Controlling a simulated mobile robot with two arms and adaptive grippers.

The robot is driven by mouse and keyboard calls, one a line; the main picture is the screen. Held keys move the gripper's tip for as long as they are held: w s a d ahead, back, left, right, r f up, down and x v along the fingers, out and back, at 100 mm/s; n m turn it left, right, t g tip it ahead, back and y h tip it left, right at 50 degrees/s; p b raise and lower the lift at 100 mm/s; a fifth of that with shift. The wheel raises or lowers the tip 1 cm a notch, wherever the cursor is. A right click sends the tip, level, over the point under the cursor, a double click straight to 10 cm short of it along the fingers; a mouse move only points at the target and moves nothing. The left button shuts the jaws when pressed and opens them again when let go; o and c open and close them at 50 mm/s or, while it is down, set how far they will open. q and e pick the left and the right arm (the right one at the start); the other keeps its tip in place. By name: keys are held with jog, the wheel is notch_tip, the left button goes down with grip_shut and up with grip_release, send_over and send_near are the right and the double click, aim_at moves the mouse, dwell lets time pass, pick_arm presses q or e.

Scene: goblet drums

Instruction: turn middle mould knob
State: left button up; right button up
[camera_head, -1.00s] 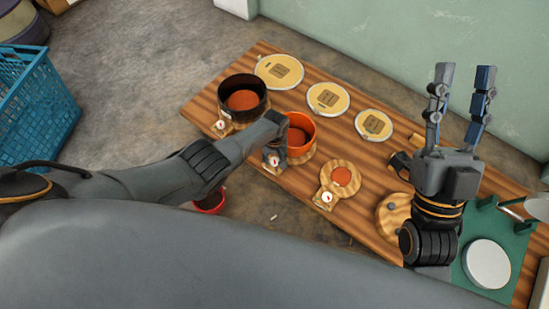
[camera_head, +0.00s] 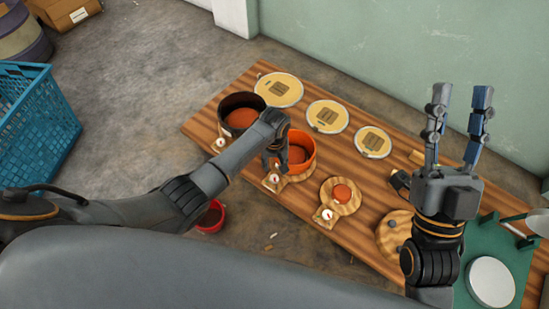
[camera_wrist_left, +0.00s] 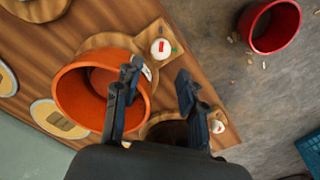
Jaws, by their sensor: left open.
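The middle mould is an orange pot (camera_head: 301,158) on a wooden base. It also shows in the left wrist view (camera_wrist_left: 75,97). Its knob (camera_head: 273,179) is a small white dial with a red mark, at the base's near end. In the left wrist view the knob (camera_wrist_left: 160,48) lies just beyond the fingertips. My left gripper (camera_head: 272,163) hangs beside the orange pot, close to the knob. Its fingers (camera_wrist_left: 157,78) are spread with nothing between them; one overlaps the pot's rim in the picture. I cannot tell whether it touches. My right gripper (camera_head: 460,97) points up, open and empty.
A dark mould (camera_head: 240,117) stands left, with its own knob (camera_head: 219,142). A smaller mould (camera_head: 342,194) stands right, with its knob (camera_head: 326,215). Yellow discs (camera_head: 279,89) lie along the back. A red bucket (camera_head: 211,216) stands on the floor beside the table.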

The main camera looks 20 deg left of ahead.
pick_arm(q)
jog(key=shift+r, duration=1.8)
